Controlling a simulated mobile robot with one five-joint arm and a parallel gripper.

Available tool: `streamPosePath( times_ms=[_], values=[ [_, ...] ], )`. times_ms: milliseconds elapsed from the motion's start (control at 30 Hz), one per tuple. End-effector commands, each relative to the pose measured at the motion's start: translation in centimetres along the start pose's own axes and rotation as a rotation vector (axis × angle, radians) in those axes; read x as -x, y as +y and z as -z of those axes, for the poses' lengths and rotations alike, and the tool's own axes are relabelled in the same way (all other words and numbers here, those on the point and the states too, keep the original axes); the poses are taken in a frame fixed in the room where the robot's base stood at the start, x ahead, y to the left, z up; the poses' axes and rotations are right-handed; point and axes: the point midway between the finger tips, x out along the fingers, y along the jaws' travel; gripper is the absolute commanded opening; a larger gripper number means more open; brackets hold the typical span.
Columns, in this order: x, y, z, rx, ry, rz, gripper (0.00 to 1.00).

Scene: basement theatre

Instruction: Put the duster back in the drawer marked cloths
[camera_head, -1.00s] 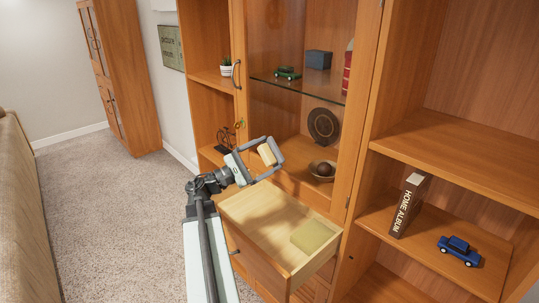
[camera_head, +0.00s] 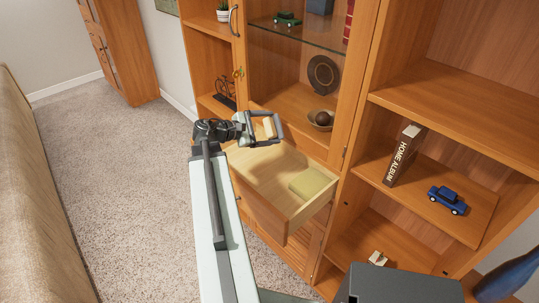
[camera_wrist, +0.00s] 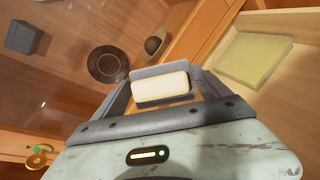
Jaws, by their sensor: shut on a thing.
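My gripper (camera_head: 264,130) is shut on a small cream block (camera_head: 269,127), likely the duster. It holds the block in the air above the back left part of an open drawer (camera_head: 266,205). In the wrist view the cream block (camera_wrist: 160,87) lies between my fingers, with the drawer (camera_wrist: 280,95) at the right. The drawer is pulled well out and its pale floor is mostly bare. A folded yellow-green cloth (camera_head: 313,183) lies in its right part. I can read no marking on the drawer front.
Behind the drawer, a shelf holds a bowl with a brown ball (camera_head: 322,119) and a dark round plate (camera_head: 323,74). A glass shelf with a green toy car (camera_head: 287,19) is above. An album (camera_head: 404,154) and blue toy car (camera_head: 447,200) stand on the right shelves. Carpet at left is clear.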

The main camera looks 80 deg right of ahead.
Motion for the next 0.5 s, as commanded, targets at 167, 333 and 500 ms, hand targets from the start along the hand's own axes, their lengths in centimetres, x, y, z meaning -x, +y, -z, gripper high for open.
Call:
streamPosePath(
  times_ms=[167,333,500],
  values=[
    [-0.5,-2.6,5.5,0.236,0.426,0.096,0.37],
    [1.3,-3.1,10.0,0.515,0.733,0.134,0.37],
    [3.8,-2.8,12.3,0.717,0.889,0.134,0.37]
  ],
)
